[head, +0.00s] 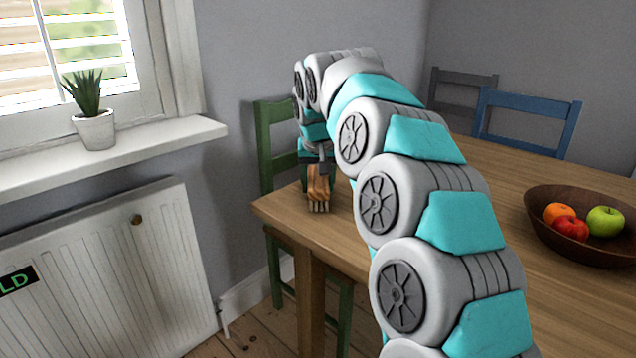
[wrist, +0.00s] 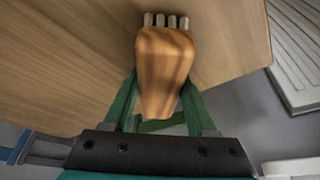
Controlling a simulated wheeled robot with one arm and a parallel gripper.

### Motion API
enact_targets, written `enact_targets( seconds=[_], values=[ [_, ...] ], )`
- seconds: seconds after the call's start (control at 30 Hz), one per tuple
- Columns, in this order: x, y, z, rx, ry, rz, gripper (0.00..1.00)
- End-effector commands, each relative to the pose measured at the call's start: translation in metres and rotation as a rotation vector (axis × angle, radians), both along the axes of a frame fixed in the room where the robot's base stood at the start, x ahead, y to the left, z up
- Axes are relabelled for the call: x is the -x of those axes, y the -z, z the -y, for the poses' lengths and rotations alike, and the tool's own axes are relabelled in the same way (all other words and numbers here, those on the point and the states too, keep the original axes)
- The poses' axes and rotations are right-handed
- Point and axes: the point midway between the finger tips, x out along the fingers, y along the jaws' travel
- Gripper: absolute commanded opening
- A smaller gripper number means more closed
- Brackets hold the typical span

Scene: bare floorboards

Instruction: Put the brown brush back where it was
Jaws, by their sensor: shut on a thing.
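The brown brush (head: 319,183) is a wooden block with pale bristle tufts at its lower end. My gripper (head: 318,165) is shut on it and points down at the near left corner of the wooden table (head: 341,220). In the wrist view the brush (wrist: 164,70) sits between the two green fingers of my gripper (wrist: 160,105), bristles toward the top of the picture. The tufts are over or at the tabletop; I cannot tell whether they touch it. Part of the brush's upper end is hidden by the gripper in the head view.
A dark bowl of fruit (head: 588,247) stands on the table at the right. A green chair (head: 272,130) is behind the table corner. A blue chair (head: 527,118) is at the far side. A potted plant (head: 95,130) stands on the windowsill, above a radiator (head: 110,275).

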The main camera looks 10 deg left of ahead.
Motion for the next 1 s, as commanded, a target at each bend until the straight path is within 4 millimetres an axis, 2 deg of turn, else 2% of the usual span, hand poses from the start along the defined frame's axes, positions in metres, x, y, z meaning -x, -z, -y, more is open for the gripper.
enact_targets(
  seconds=[0.03,0.07,0.3,0.57,0.7,0.87,1.0],
  values=[
    [0.0,0.003,0.0,0.0,0.0,0.0,0.05],
    [0.0,0.003,0.0,0.0,0.0,0.0,0.58],
    [0.0,0.002,0.0,0.0,0.0,0.0,0.85],
    [0.0,0.001,0.0,0.0,0.0,0.0,0.87],
    [0.001,-0.006,0.001,0.0,0.002,0.001,0.87],
    [0.011,-0.031,0.002,-0.002,0.002,0.005,0.87],
    [0.021,-0.058,0.004,-0.001,0.002,0.006,0.87]
  ],
)
